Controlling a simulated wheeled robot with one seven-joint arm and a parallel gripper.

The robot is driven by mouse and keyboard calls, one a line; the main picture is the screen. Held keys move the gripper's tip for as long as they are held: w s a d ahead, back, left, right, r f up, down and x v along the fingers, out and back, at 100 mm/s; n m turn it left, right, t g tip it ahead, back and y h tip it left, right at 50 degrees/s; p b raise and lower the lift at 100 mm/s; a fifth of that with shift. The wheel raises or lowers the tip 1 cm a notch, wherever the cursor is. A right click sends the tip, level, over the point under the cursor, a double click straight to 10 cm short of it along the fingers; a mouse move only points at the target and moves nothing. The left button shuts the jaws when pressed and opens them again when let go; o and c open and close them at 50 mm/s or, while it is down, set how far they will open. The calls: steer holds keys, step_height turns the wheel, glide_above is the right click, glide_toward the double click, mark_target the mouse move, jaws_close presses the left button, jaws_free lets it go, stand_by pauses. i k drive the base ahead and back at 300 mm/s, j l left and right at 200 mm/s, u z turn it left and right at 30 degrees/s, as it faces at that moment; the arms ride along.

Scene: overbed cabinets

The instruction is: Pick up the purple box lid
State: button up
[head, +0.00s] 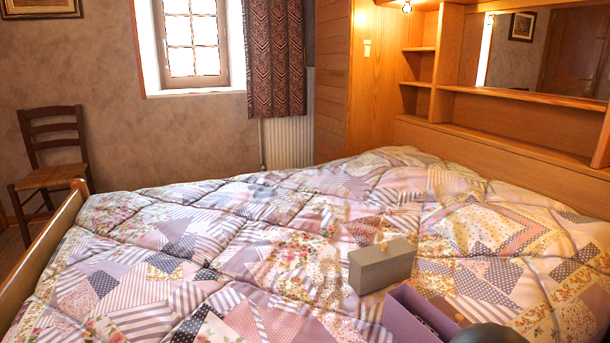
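A purple box-like piece (400,321) lies on the bed at the bottom edge of the head view, partly cut off. Its thin purple walls rise around a dark inside. I cannot tell whether it is the lid or the box itself, and no separate purple lid can be made out. My gripper is not recognisable in this view, so what it holds is not shown.
A grey block-like box (382,266) stands on the patchwork quilt (250,225), just behind the purple piece. A dark rounded shape (488,335), unclear, overlaps the purple piece's right side. Wooden shelves (520,115) line the back right. A chair (52,160) stands far left.

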mark_target(440, 302)
steer(key=k+j+z, duration=0.1)
steer(key=z, duration=0.15)
steer(key=k+z, duration=0.25)
steer(key=i+z, duration=0.25)
steer(key=i+l+u, duration=0.1)
steer(key=l, duration=0.3)
steer(key=i+l+u, duration=0.15)
steer(key=l, duration=0.3)
steer(key=i+l+u, duration=0.1)
steer(key=l, duration=0.35)
